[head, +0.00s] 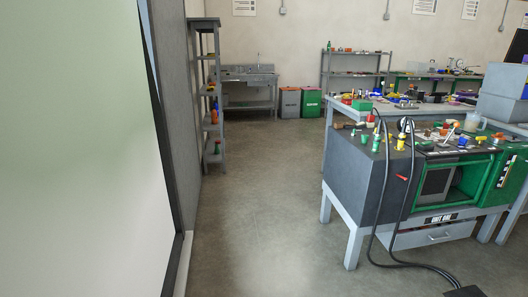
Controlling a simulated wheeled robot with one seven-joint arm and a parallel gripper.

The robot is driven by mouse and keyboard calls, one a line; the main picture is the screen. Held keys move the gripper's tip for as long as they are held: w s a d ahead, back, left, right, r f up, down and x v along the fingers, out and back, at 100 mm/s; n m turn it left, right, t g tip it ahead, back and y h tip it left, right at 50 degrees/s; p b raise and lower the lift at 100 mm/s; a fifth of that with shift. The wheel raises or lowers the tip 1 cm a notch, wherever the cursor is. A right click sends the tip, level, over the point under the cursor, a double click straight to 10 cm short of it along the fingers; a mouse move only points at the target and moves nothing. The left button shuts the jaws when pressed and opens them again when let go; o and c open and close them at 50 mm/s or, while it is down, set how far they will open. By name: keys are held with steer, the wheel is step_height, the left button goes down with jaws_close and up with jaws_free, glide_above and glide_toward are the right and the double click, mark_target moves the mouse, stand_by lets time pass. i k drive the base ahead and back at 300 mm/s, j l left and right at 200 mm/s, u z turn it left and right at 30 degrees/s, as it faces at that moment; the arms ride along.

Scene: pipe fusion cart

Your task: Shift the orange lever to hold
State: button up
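The pipe fusion cart (352,178) stands at the right in the head view, a grey and green unit on grey legs with an open bay at its front. Several small controls and coloured parts sit on its top. A pale lever (449,132) sticks up there at a tilt. A small red handle (402,177) juts from the cart's front side. Small orange spots show on the top, but I cannot tell which is the orange lever or what setting it has. My gripper is not in view.
Black cables (378,215) loop from the cart top down to the floor. A large pale panel (75,150) fills the left side. A narrow shelf (214,100) stands against the partition. The grey floor (255,200) between panel and cart is clear. Benches crowd the back right.

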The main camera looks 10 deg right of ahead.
mark_target(456, 124)
steer(key=i+z, duration=0.4)
steer(key=i, duration=0.15)
steer(key=i+j+z, duration=0.1)
steer(key=i+z, duration=0.3)
steer(key=i+j+z, duration=0.35)
steer(key=i, duration=0.25)
steer(key=i+z, duration=0.25)
steer(key=i+j+z, duration=0.25)
steer(key=i+l, duration=0.05)
